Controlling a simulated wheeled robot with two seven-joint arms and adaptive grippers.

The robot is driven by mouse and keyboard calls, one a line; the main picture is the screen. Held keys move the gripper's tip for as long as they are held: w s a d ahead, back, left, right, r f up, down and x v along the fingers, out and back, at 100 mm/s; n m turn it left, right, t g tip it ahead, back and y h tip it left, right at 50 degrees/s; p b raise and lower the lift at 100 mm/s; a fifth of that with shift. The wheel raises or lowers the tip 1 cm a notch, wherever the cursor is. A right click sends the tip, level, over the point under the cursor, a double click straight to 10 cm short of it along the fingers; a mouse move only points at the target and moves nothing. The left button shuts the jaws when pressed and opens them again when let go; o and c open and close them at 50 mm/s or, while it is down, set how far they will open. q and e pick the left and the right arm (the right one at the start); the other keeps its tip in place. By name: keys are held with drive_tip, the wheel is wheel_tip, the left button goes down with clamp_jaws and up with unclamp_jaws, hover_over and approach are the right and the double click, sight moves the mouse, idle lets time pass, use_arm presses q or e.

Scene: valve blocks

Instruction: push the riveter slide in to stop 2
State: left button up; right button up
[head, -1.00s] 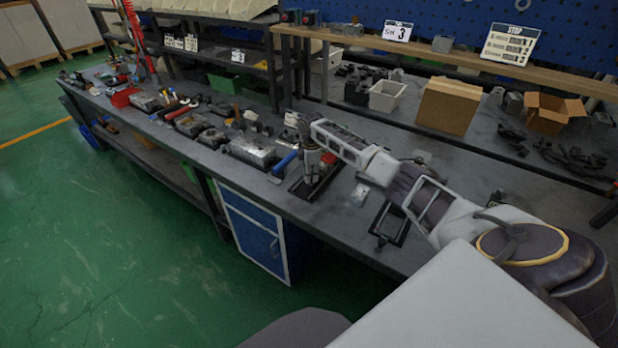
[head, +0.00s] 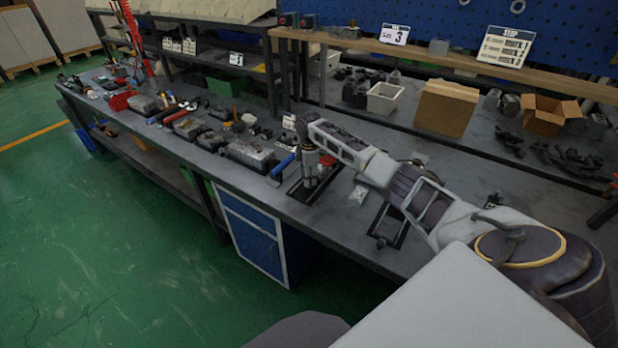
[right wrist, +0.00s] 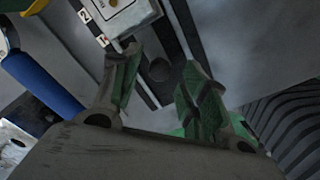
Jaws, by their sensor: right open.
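The riveter slide appears to be the pale block (right wrist: 122,14) at the top of the right wrist view, on a dark rail. A scale with "2" and "1" (right wrist: 93,28) runs along its left side. A blue handle (right wrist: 48,75) lies to the left, and the same handle shows in the head view (head: 283,165). My right gripper (right wrist: 160,66) is open with nothing between its green-padded fingers. Its left fingertip is close to the block's lower end; I cannot tell if they touch. In the head view my right gripper (head: 309,182) points down over a black base. My left gripper is out of view.
The workbench (head: 345,232) holds several tools and grey blocks (head: 250,152) to the left. A black frame (head: 388,228) lies to the right. A cardboard box (head: 446,107) and white bin (head: 384,97) stand behind. A "STOP" sign (head: 506,46) stands on the shelf.

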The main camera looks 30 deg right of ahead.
wheel_tip(320, 180, up, 11)
idle(0.6)
drive_tip(key=shift+c, duration=0.2)
